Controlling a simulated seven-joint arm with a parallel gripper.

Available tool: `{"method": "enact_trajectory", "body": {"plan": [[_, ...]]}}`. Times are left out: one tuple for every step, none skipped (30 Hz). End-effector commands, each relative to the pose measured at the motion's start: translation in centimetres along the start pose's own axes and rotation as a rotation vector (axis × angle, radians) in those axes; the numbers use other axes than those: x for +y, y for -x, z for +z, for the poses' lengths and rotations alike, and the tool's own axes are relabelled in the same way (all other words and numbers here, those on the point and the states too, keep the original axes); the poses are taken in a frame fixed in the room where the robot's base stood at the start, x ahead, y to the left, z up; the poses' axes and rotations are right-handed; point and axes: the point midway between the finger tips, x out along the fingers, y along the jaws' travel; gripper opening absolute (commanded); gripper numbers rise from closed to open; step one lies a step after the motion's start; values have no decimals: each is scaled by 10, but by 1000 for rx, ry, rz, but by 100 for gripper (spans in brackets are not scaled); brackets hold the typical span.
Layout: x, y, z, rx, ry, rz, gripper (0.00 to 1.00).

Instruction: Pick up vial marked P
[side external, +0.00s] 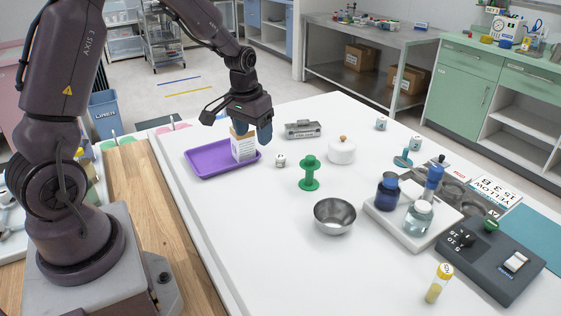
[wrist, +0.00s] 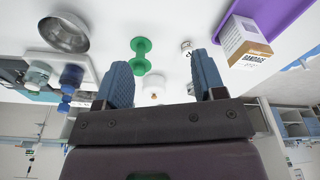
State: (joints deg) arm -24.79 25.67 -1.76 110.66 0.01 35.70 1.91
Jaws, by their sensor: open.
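A small white vial (side external: 280,160) stands on the white table just right of the purple tray. It also shows in the wrist view (wrist: 186,47), where its dark mark looks like an upside-down P. Two similar small vials stand farther back, one at the rear (side external: 381,124) and one to its right (side external: 416,143); their marks are too small to read. My gripper (side external: 253,134) is open with blue fingers, above and to the left of the near vial. In the wrist view my gripper (wrist: 162,78) has nothing between its fingers.
A bandage box (side external: 243,147) stands on the purple tray (side external: 205,163), close beside my fingers. A green spool-like stand (side external: 309,174), a white lidded pot (side external: 341,151), a metal box (side external: 303,129) and a steel bowl (side external: 335,215) stand around the vial. The front left of the table is clear.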

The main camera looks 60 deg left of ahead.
Motion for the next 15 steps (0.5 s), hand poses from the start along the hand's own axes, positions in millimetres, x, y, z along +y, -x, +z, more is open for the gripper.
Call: {"method": "enact_trajectory", "body": {"plan": [[-11,-24,-12,-1,21,0,63],[-16,-36,-19,7,30,0,63],[-22,-50,-28,22,40,0,63],[-26,-59,-35,35,46,-1,63],[-30,-67,-42,49,51,-2,63],[-34,-76,-51,73,54,-3,63],[-36,-82,-59,95,55,-4,63],[-38,-85,-68,122,54,-6,63],[-38,-83,-82,169,47,-9,63],[-39,-77,-92,207,42,-12,63],[-39,-74,-98,232,40,-15,63],[-40,-74,-102,247,37,-17,63],[-40,-77,-102,251,35,-17,63],[-40,-80,-103,255,34,-18,63],[-40,-86,-105,255,33,-18,63]]}}
